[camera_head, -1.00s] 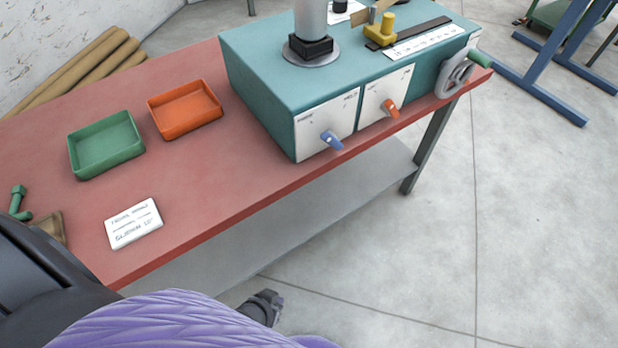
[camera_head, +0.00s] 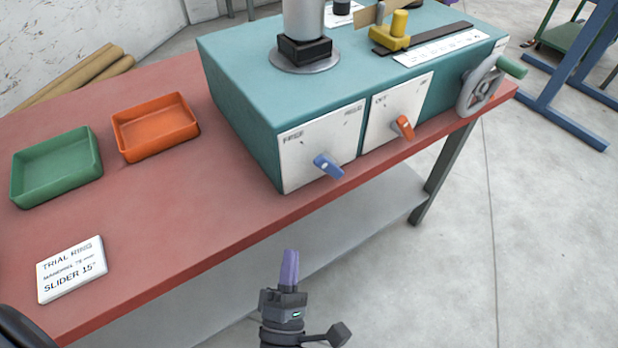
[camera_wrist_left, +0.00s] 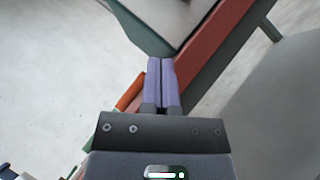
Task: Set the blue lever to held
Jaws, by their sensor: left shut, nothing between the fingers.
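The blue lever (camera_head: 328,166) sits on a white front panel (camera_head: 318,148) of the teal machine (camera_head: 240,100). The panel has FREE printed at its upper left and a word too small to read surely at its upper right. The lever's tip points down and to the right. My left gripper (camera_head: 290,256) has purple fingers and is shut and empty, in front of the table edge, below the lever and apart from it. In the left wrist view its fingers (camera_wrist_left: 162,84) lie together, with the machine's corner beyond them. My right gripper is not in view.
An orange lever (camera_head: 404,127) is on the neighbouring panel, with a handwheel (camera_head: 482,88) to its right. Green (camera_head: 57,170) and orange (camera_head: 155,128) trays and a written card (camera_head: 72,269) lie on the red table (camera_head: 200,215). Floor in front is clear.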

